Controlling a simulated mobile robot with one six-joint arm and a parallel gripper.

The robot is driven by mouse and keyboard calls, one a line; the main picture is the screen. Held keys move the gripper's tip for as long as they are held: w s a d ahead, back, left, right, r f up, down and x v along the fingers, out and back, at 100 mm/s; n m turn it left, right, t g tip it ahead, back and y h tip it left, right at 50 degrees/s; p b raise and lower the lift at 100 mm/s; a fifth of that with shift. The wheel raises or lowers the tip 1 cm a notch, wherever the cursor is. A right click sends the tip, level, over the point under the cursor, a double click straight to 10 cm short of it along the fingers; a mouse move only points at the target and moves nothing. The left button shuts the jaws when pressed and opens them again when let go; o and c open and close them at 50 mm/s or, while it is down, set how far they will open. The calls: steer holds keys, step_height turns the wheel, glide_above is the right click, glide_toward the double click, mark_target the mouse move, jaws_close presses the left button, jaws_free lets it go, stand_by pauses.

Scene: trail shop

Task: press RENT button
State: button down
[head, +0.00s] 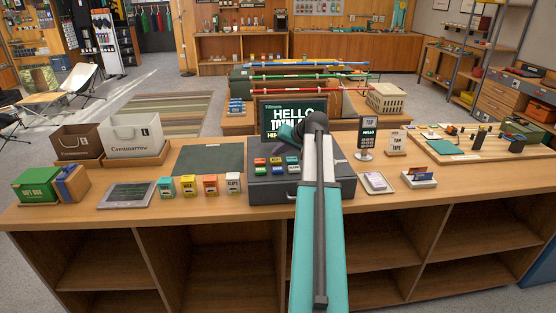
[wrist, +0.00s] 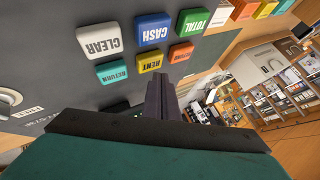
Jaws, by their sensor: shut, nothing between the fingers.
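The yellow RENT button (wrist: 151,62) is on the grey key panel of the cash register, its label upside down in the wrist view. My gripper (wrist: 160,82) is shut and empty; its dark fingertips are just below and slightly right of RENT in that view. I cannot tell whether they touch the panel. The white CLEAR button (wrist: 100,40), blue CASH button (wrist: 154,29) and green TOTAL button (wrist: 193,22) form the row above. The register (head: 260,190) stands mid-counter in the head view, partly hidden by my arm.
The register screen (head: 286,120) rises behind the keys. A card terminal (head: 366,140) and a small sign (head: 397,143) stand to its right. Several small coloured boxes (head: 188,186) and a tablet (head: 128,195) are to the left on the wooden counter (head: 180,211).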

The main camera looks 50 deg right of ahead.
mark_target(278, 161)
steer(key=shift+f, duration=0.1)
stand_by(0.3)
steer(key=shift+f, duration=0.3)
steer(key=shift+f+b, duration=0.45)
stand_by(1.1)
steer(key=shift+r, duration=0.15)
steer(key=shift+r+p, duration=0.45)
steer(key=shift+r, duration=0.25)
steer(key=shift+r, duration=0.15)
steer(key=shift+r+p, duration=1.25)
steer(key=shift+r, duration=1.15)
steer(key=shift+w, duration=0.1)
